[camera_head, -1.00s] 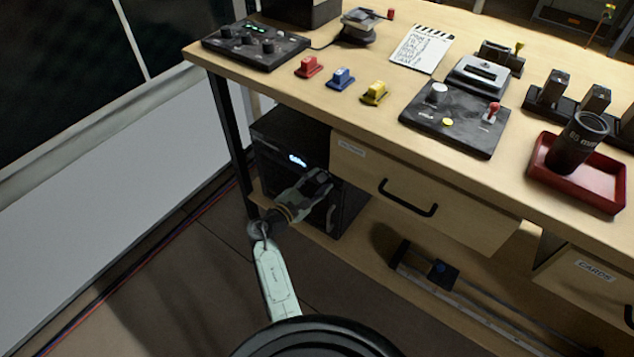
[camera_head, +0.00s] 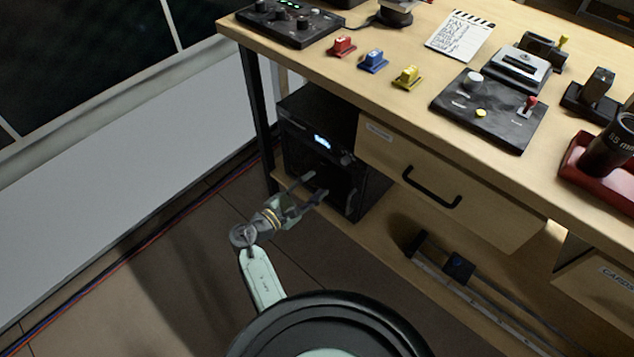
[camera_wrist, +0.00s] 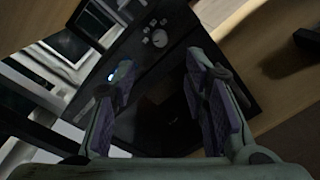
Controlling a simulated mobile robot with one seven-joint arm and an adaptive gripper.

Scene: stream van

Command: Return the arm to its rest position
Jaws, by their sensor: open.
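My arm reaches out from the bottom of the head view, bent at the elbow. My gripper (camera_head: 317,187) is in front of the black box (camera_head: 316,150) with a small lit display, which stands on the low shelf under the table. In the wrist view my gripper (camera_wrist: 168,100) shows its two fingers wide apart, with nothing between them. The black box's front (camera_wrist: 155,55), with its lit display and a round knob, lies beyond the fingers. I cannot tell whether a fingertip touches the box.
The wooden table (camera_head: 400,100) stands above, with a closed drawer (camera_head: 430,183) right of the box. A control panel (camera_head: 490,110), colored blocks and a red tray (camera_head: 590,175) are on top. A slider rail (camera_head: 480,290) lies on the low shelf.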

